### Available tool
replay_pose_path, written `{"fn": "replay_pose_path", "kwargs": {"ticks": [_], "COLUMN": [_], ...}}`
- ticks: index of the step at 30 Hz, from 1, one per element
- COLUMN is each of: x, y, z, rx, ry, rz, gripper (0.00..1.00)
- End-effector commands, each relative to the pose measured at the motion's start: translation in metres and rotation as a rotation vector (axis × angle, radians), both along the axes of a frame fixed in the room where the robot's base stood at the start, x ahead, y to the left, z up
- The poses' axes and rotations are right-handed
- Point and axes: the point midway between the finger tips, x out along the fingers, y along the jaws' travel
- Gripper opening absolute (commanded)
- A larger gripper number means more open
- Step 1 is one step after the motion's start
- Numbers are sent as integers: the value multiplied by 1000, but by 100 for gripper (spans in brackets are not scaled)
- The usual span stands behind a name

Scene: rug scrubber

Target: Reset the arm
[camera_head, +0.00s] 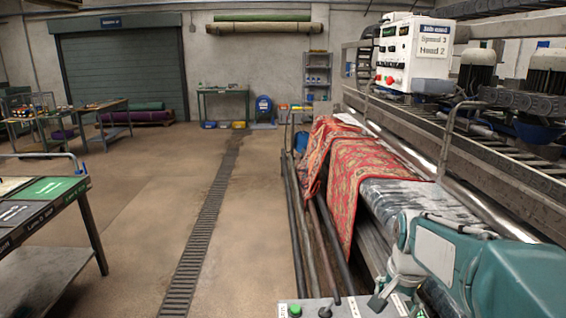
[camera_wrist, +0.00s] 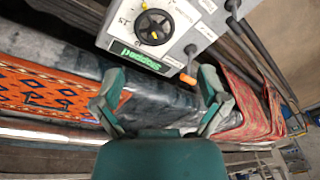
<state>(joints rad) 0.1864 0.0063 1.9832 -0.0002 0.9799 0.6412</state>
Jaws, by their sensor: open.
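My arm reaches in from the lower right in the head view, over the near end of the rug-scrubbing machine. In the wrist view my gripper (camera_wrist: 163,90) is open, its two teal fingers spread apart with nothing held between them. A grey control box (camera_wrist: 165,25) lies just beyond the fingers, with a black knob (camera_wrist: 155,27), a green display reading "Stopped" (camera_wrist: 140,56) and an orange-tipped lever (camera_wrist: 188,78). The lever appears close to the right finger; I cannot tell whether they touch. A dark wet roller bed (camera_wrist: 60,50) runs behind the fingers.
Red patterned rugs (camera_head: 355,185) drape over the machine's front. A white control cabinet (camera_head: 411,50) stands above the machine. A sorting table (camera_head: 40,225) is at left, and a workbench (camera_head: 222,93) stands at the back. The floor around the drain grate (camera_head: 210,215) is clear.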

Motion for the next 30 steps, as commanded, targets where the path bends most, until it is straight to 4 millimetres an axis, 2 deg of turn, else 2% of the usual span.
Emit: {"fn": "replay_pose_path", "kwargs": {"ticks": [3,9,18,24,30], "x": [-30,-81,-154,-177,-179], "y": [18,44,70,77,77], "z": [20,38,40,34,33], "rx": [-30,-88,-193,-236,-240], "ry": [-54,-134,-250,-288,-290], "rz": [134,357,674,784,796], "gripper": [93,93,93,93,93]}}
